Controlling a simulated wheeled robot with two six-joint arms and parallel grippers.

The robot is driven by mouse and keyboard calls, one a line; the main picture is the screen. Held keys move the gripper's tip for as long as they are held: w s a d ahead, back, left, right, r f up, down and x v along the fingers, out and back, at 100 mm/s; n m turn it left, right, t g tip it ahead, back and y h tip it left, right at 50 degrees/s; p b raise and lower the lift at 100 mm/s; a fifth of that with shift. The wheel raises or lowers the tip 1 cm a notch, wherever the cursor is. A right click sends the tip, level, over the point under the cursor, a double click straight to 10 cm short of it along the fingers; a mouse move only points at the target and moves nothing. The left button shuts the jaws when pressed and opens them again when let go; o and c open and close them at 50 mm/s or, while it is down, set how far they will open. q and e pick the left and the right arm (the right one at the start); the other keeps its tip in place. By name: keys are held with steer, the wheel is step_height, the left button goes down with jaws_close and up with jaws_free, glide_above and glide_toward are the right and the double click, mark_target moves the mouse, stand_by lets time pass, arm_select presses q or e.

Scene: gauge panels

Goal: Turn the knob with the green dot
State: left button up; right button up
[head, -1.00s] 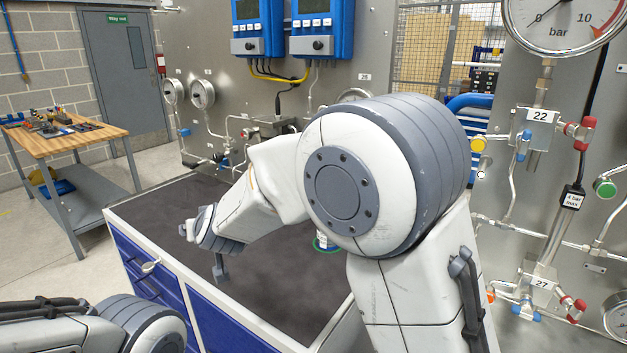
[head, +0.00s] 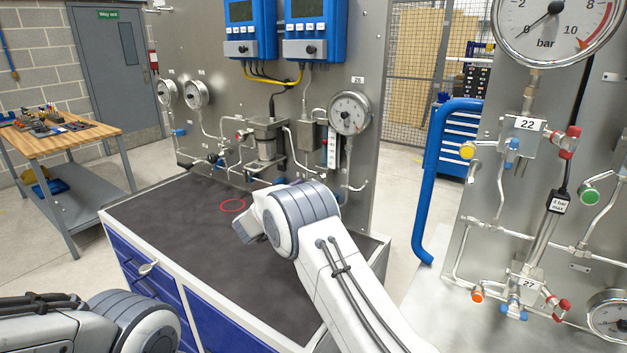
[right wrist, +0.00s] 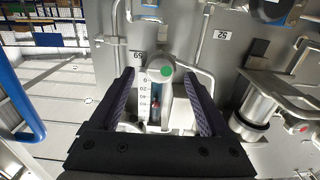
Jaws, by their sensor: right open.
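In the right wrist view, a pale round knob with a green dot (right wrist: 160,69) sits at the end of a clear tube gauge with a numbered scale (right wrist: 156,98). My right gripper (right wrist: 160,78) is open. Its two dark fingers lie left and right of the knob in the picture, with visible gaps on both sides. I cannot tell whether the fingertips reach as deep as the knob. In the head view my right arm hides its own gripper. Only part of my left arm shows at the lower left, and its gripper is out of view.
A blue pipe (head: 432,190) stands right of my right arm. In the right wrist view a metal cylinder (right wrist: 257,112) and pipes are close on the right.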

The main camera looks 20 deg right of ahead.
steer(key=shift+p+x, duration=0.4)
steer(key=shift+x, duration=1.65)
jaws_close()
steer(key=shift+r+n+p, duration=0.15)
steer(key=shift+n+p, duration=1.05)
steer(key=shift+n, duration=0.5)
jaws_free()
